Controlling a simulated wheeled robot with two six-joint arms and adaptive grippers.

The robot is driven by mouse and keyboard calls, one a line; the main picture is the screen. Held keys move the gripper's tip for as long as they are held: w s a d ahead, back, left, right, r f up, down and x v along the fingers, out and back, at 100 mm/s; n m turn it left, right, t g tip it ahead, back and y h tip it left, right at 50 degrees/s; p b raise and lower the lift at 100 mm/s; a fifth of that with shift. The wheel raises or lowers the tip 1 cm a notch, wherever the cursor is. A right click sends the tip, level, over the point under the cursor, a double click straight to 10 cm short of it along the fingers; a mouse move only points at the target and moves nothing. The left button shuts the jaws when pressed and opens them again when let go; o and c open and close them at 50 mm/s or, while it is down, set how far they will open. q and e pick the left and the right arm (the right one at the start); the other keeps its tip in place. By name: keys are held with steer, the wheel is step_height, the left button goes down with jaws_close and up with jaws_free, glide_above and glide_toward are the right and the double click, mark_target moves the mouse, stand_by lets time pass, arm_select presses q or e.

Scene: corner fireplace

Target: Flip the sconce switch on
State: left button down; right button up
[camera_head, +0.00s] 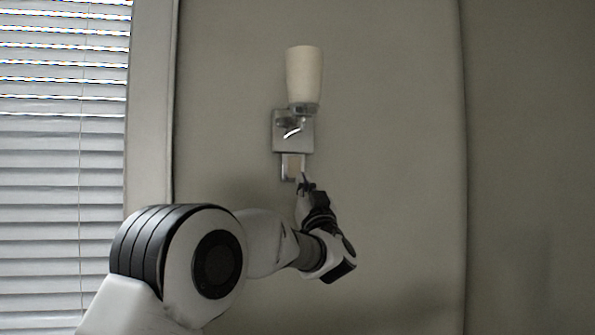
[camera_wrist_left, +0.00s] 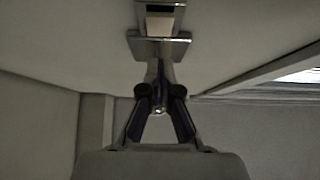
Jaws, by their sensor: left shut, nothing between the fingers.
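The sconce (camera_head: 304,75) is on the wall, with a cream, cup-shaped shade above a square metal backplate (camera_head: 293,131). Below the backplate is a small switch (camera_head: 292,166) with a pale middle and a metal frame. My left gripper (camera_head: 304,184) is shut and empty, just below and to the right of the switch in the head view. In the left wrist view, the gripper (camera_wrist_left: 159,109) points up toward metal fixture parts (camera_wrist_left: 160,45) at the top. I cannot tell whether the fingertips touch the switch. My right gripper is not in view.
A window with blinds (camera_head: 60,130) and a pale frame (camera_head: 150,100) is at the left. The wall (camera_head: 400,120) to the right of the sconce is bare, with a vertical edge (camera_head: 463,150) further right.

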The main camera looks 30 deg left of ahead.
mark_target(294, 170)
arm_select(q)
steer(key=w+a+p, duration=0.1)
steer(key=a, duration=0.1)
steer(key=w+a+p, duration=0.1)
steer(key=w, duration=0.1)
steer(key=shift+a+r, duration=0.35)
steer(key=shift+w+a+f, duration=0.1)
steer(key=shift+w, duration=0.05)
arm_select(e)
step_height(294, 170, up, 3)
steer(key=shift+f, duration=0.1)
